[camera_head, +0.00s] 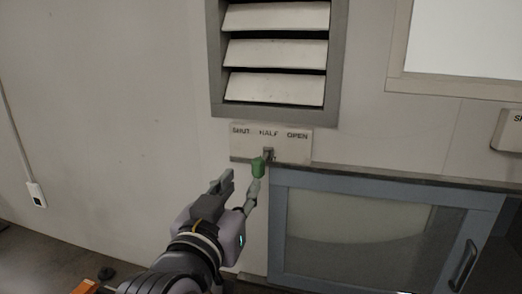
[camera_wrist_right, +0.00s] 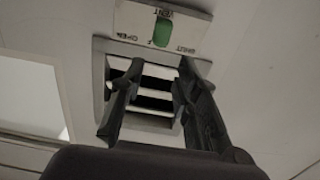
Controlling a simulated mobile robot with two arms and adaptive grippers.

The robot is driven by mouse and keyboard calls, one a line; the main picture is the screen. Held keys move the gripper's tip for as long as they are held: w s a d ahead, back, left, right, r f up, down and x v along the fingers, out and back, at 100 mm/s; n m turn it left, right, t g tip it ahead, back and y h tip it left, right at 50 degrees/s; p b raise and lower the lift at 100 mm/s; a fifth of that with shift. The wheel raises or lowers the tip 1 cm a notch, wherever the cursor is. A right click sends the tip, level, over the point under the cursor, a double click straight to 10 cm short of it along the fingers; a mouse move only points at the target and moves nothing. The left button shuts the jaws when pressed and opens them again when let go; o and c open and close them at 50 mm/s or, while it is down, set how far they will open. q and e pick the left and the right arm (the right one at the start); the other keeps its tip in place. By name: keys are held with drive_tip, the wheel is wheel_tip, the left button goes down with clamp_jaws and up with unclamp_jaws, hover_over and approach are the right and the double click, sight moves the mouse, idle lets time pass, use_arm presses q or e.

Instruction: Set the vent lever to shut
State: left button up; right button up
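The vent lever has a green handle (camera_head: 258,167) on a pale label plate (camera_head: 240,145) marked SHUT at left, HALF in the middle and OPEN at right. The lever is at the middle, by HALF. The green handle (camera_wrist_right: 162,32) also shows upside down in the right wrist view. My right gripper (camera_head: 241,178) is open and empty, just below and left of the handle. One fingertip overlaps the handle's lower end in the head view; I cannot tell whether they touch. In the wrist view, the handle lies beyond the open fingertips (camera_wrist_right: 161,65). My left gripper is not in view.
A louvred vent (camera_head: 275,52) above the plate has tilted slats with dark gaps. A blue-framed glass cabinet (camera_head: 385,190) stands below right. A window frame (camera_head: 455,86) is at upper right. A wall socket (camera_head: 36,194) is at left. The wall left of the plate is clear.

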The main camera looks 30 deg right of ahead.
sight(260, 157)
drive_tip(key=p+x, duration=0.5)
drive_tip(key=x, duration=1)
drive_tip(key=shift+d, duration=0.1)
drive_tip(key=shift+w, duration=0.1)
drive_tip(key=c, duration=0.6)
drive_tip(key=shift+f, duration=0.1)
clamp_jaws()
drive_tip(key=shift+w, duration=0.1)
